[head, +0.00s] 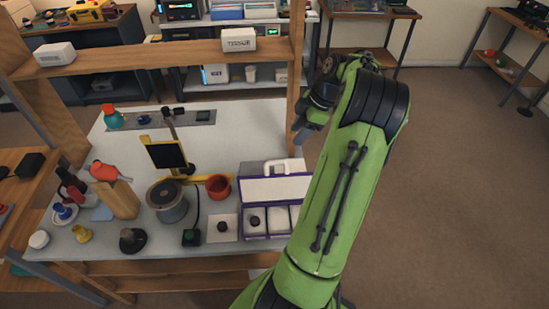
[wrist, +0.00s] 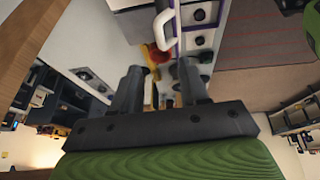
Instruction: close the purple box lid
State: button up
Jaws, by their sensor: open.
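The purple box (head: 266,237) stands at the right end of the white workbench. Its compartments show, with a dark round part in the left one. My arm hides its right side. The lid (head: 275,190) is raised at the back, with a pale inner face and a white handle (head: 283,167) at its top. The handle (wrist: 164,30) and a purple edge (wrist: 178,35) also show at the top of the wrist view. My gripper (wrist: 160,88) is open and empty, with its fingers apart from the handle. In the head view its fingertips are hard to make out.
A red cup (head: 218,187) and a grey round pot (head: 167,203) stand left of the box. A black screen on a stand (head: 167,155) is behind them. A wooden shelf (head: 150,57) with a post (head: 297,60) crosses behind the bench. Open floor (head: 460,180) lies to the right.

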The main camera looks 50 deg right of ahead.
aim_at(278, 161)
jog(key=b+x, duration=0.1)
jog(key=x, duration=1.2)
grip_shut()
